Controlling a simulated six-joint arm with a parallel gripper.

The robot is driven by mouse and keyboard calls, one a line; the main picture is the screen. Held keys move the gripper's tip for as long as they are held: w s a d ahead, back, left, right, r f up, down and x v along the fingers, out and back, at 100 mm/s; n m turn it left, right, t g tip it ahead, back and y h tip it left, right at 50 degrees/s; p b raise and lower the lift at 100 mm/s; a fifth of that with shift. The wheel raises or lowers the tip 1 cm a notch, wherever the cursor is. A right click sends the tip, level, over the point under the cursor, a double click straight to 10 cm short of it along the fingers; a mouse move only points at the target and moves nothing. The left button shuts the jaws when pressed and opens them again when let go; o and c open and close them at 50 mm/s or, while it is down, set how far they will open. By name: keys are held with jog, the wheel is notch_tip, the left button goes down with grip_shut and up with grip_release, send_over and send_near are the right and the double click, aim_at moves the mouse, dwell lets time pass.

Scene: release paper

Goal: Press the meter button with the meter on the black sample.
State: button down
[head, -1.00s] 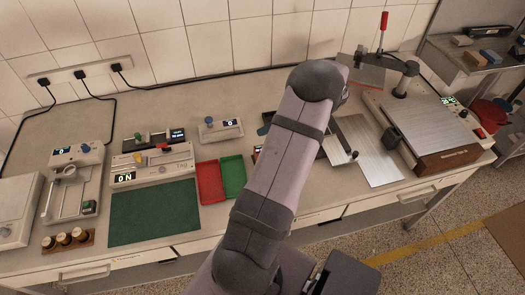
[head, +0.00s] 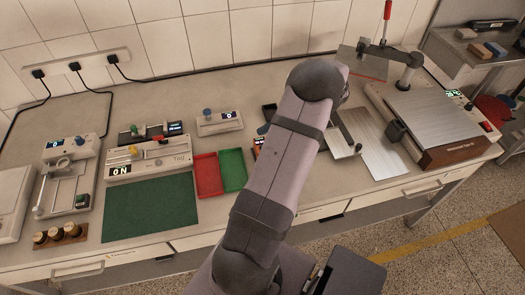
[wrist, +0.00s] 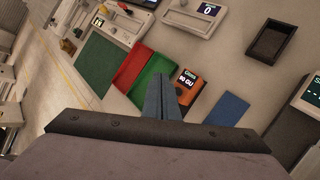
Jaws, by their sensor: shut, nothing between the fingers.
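The meter is an orange and black device with a lit display (wrist: 188,88), to the right of my gripper's fingers in the wrist view. A sliver of it shows left of my arm in the head view (head: 258,146). I cannot make out a separate black sample under or beside the meter. My gripper (wrist: 162,82) is shut and empty, its fingertips pointing onto the bench between the green tray and the meter. Their height above the bench is unclear. In the head view my arm hides the gripper. A flat blue piece (wrist: 228,109) lies right of the meter.
A red tray (head: 207,174) and a green tray (head: 233,170) lie left of the meter, by a green mat (head: 150,207). A dark shallow tray (wrist: 273,40) lies beyond it. A white device with a display (head: 219,121) stands behind the coloured trays.

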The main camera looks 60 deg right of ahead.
notch_tip(320, 180, down, 3)
jog(key=shift+r+b, duration=0.15)
jog(key=shift+b, duration=0.8)
jog(key=shift+f, duration=1)
jog(key=shift+f, duration=0.1)
dwell(0.4)
jog(key=shift+f, duration=0.3)
jog(key=shift+f, duration=0.6)
dwell(0.8)
jog(key=shift+r, duration=0.2)
jog(key=shift+r+p, duration=0.75)
jog(key=shift+r, duration=0.05)
